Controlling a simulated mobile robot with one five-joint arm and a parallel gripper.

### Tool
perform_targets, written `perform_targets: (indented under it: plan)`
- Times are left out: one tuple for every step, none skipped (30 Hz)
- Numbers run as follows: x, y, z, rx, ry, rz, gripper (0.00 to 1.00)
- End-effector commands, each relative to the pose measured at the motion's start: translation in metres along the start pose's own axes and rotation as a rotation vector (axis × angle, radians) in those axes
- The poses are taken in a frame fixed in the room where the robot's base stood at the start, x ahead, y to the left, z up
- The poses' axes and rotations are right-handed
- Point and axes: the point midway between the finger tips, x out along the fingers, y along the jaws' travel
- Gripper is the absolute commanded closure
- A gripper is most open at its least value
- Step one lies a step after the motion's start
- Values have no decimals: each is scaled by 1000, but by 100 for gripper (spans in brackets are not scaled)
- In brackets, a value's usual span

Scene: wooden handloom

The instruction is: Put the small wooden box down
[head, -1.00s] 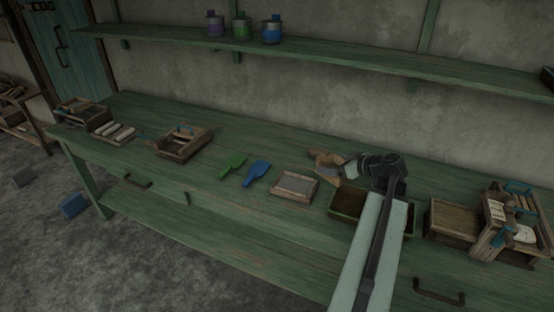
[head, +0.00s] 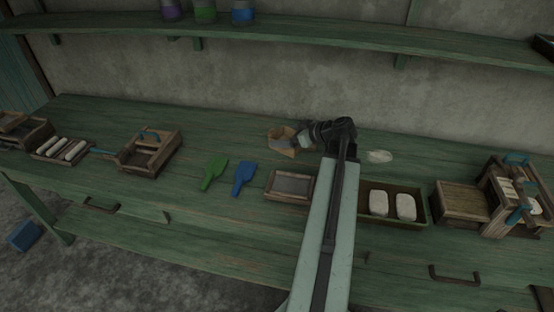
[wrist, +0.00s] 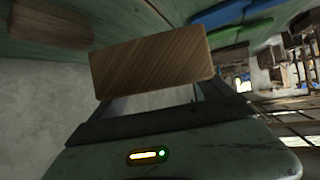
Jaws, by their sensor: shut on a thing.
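The small wooden box (head: 283,143) is light brown and shows at the end of my arm in the head view, towards the back of the green bench (head: 230,145). My gripper (head: 299,138) is shut on it. In the wrist view the box (wrist: 152,62) fills the space between the fingers of my gripper (wrist: 150,98), with its grained wooden face visible. I cannot tell whether its underside touches the bench.
A green scoop (head: 214,174) and a blue scoop (head: 244,178) lie left of my arm. A shallow tray (head: 289,186) is close in front of the box. Right of my arm are a trough (head: 391,220) holding two pale blocks and a pale patch (head: 379,156).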

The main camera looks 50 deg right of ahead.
Motion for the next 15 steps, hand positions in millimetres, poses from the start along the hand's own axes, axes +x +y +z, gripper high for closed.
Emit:
perform_targets:
  plan:
    - [11, -1, 19, -1, 0, -1, 76]
    - [15, -1, 25, -1, 0, -2, 76]
    - [19, -1, 33, -1, 0, -2, 76]
    - [22, -1, 38, -1, 0, -2, 76]
    - [25, -1, 42, -1, 0, -2, 76]
    - [26, -1, 45, -1, 0, -2, 76]
    - [27, -1, 46, -1, 0, -2, 76]
    - [27, -1, 45, -1, 0, -2, 76]
    - [26, -2, 44, -1, 0, -2, 76]
    - [25, -2, 43, -1, 0, -3, 76]
    - [26, -2, 44, -1, 0, -3, 76]
    - [28, -2, 47, -1, 0, -3, 76]
    - [30, -2, 51, -1, 0, -3, 76]
    - [32, -2, 56, -1, 0, -3, 76]
    - [36, -2, 62, -1, 0, -3, 76]
